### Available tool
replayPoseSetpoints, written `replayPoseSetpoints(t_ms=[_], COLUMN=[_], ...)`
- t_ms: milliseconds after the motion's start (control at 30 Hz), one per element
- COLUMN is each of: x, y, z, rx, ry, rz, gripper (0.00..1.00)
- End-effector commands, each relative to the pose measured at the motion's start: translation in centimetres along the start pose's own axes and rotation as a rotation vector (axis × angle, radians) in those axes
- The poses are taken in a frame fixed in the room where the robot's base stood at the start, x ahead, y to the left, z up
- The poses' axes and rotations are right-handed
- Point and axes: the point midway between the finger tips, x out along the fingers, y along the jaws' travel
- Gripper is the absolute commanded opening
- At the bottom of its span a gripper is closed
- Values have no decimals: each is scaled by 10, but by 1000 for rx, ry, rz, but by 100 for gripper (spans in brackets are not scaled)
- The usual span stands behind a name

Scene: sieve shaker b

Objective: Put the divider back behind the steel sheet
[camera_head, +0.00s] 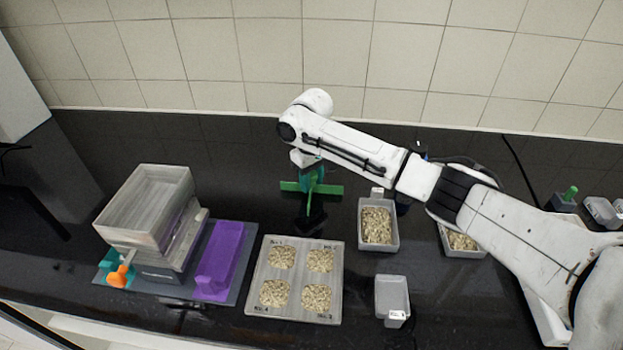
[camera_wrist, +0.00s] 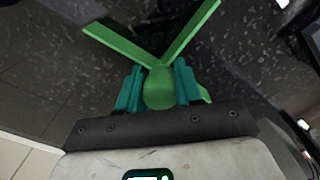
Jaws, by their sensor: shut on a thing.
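My gripper (camera_head: 312,176) is shut on the green divider (camera_head: 330,189), a cross of thin green vanes with a rounded knob. In the wrist view, the teal fingers (camera_wrist: 159,86) sit on both sides of the knob, and vanes of the divider (camera_wrist: 125,45) spread out beyond it. The divider is over the dark counter, behind the steel sheet (camera_head: 298,278); I cannot tell whether it touches the counter. The pale grey sheet lies flat with four separate heaps of grain on it, each by a small printed label.
A sieve shaker (camera_head: 146,215) with a clear box and a purple block (camera_head: 220,258) stand left of the sheet. A grain-filled tray (camera_head: 362,238) and an empty grey tray (camera_head: 379,290) are to the right. The dark counter (camera_head: 245,150) is clear toward the tiled wall.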

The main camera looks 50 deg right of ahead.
Motion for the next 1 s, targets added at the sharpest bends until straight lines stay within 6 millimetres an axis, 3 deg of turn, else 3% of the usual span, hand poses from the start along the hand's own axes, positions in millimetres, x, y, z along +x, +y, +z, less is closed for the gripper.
replayPoseSetpoints(t_ms=[67,100,333,733,1000], x=[3,3,2,-7,-58], y=[-1,0,0,0,-1], z=[0,0,0,0,-1], rx=[0,-1,-1,-1,-2], ry=[-1,-1,-1,1,4], rz=[-1,-1,0,0,-1], gripper=[0,37,59,60,60])
